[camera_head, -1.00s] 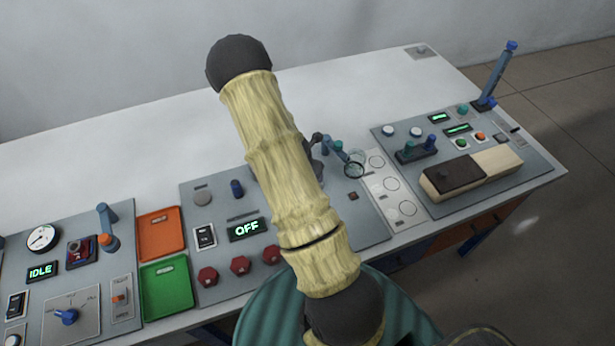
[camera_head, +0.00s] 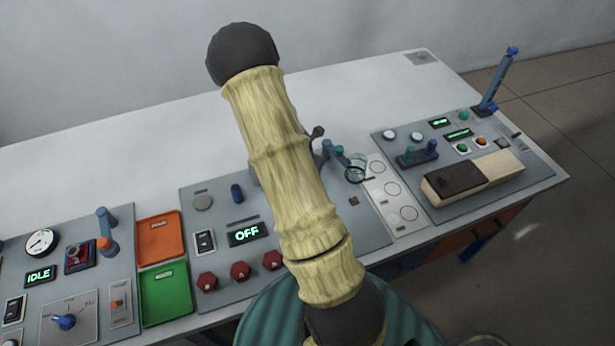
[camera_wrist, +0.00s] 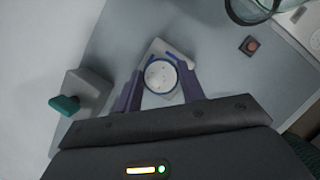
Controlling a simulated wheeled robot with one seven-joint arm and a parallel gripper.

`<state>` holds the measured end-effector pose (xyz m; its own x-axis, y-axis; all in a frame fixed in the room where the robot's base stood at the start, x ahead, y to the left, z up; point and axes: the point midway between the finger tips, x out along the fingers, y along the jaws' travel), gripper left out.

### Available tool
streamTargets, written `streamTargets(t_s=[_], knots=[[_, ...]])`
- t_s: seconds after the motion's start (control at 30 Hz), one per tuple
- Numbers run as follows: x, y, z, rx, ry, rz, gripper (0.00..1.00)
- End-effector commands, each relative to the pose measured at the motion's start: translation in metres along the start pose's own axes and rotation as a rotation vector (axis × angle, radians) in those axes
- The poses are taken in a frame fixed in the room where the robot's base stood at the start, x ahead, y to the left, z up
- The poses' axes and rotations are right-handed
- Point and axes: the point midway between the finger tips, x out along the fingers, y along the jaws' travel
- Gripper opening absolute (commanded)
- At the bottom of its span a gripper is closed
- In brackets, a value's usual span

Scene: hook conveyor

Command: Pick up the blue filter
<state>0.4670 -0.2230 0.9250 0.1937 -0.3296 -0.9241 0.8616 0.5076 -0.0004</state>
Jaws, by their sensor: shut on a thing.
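In the wrist view, a round thing with a white face and blue edge, which looks like the blue filter (camera_wrist: 160,75), sits between the two purple fingers of my gripper (camera_wrist: 160,91). The fingers are shut on its sides. A pale square plate with blue marks shows just behind it; I cannot tell whether they touch. In the head view, my arm hides the gripper and the filter.
A teal-handled grey block (camera_wrist: 78,95) lies left of the gripper in the wrist view. A glass ring (camera_head: 356,173) is right of my arm. Orange (camera_head: 160,238) and green (camera_head: 165,289) trays and control panels line the table's front.

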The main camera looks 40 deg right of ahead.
Motion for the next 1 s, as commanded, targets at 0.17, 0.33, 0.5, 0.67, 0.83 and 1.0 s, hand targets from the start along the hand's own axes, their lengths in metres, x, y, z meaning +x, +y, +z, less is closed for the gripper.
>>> streamTargets(t_s=[0.17, 0.33, 0.5, 0.67, 0.83, 1.0], knots=[[-0.029, 0.001, 0.013, 0.003, -0.004, 0.005, 0.18], [-0.048, 0.000, 0.021, 0.002, -0.002, 0.003, 0.18], [-0.056, 0.000, 0.023, 0.000, -0.001, 0.000, 0.18], [-0.056, 0.000, 0.023, 0.000, 0.000, -0.001, 0.18], [-0.056, 0.000, 0.023, 0.000, -0.001, 0.000, 0.18], [-0.056, 0.000, 0.023, 0.000, -0.001, 0.000, 0.18]])
